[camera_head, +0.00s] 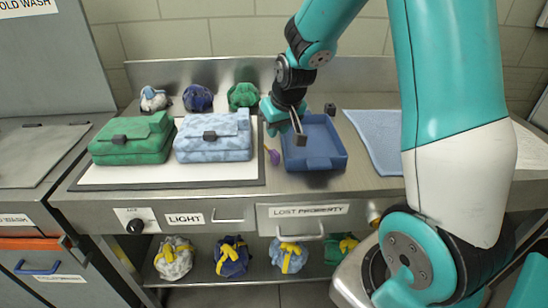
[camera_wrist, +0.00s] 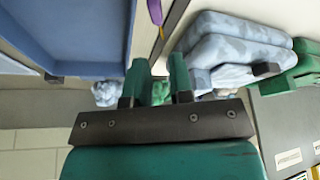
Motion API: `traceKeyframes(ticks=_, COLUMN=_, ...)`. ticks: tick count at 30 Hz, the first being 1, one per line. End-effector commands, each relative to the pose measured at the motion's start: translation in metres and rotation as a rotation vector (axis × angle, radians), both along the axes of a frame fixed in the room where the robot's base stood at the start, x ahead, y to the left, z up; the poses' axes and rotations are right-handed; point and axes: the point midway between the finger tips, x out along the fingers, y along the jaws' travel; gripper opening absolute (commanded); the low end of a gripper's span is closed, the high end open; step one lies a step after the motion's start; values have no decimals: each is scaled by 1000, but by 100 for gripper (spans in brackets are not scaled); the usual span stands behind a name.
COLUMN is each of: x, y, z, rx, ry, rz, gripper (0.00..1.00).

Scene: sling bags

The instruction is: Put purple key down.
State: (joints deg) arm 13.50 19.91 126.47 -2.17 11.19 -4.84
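A small purple key (camera_head: 273,156) lies on the bare steel counter, between the white mat and the blue tray. In the wrist view a purple piece of the key (camera_wrist: 155,12) shows at the top edge, beyond my fingertips and cut off by the frame. My gripper (camera_head: 272,112) is above the counter, behind the key and at the tray's back left. In the wrist view my gripper's two green fingers (camera_wrist: 160,68) stand apart with a gap between them. I see nothing held between them.
The blue tray (camera_head: 338,163) looks empty. A green bag (camera_head: 130,148) and a light blue bag (camera_head: 212,146) lie on the white mat (camera_head: 170,178). Several bundles stand behind them. A blue cloth (camera_head: 376,135) lies right of the tray. A small dark block (camera_head: 330,108) is behind it.

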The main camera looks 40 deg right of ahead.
Motion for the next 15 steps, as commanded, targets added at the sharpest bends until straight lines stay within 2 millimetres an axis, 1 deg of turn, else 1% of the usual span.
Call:
traceKeyframes(ticks=1, x=4, y=0, z=-11, rx=2, ry=5, rz=0, gripper=21)
traceKeyframes(ticks=3, x=9, y=-1, z=-24, rx=2, ry=5, rz=0, gripper=21)
traceKeyframes(ticks=7, x=15, y=-2, z=-37, rx=1, ry=2, rz=0, gripper=21)
traceKeyframes(ticks=11, x=18, y=-2, z=-43, rx=1, ry=0, rz=0, gripper=21)
traceKeyframes(ticks=15, x=24, y=-4, z=-58, rx=1, ry=4, rz=0, gripper=21)
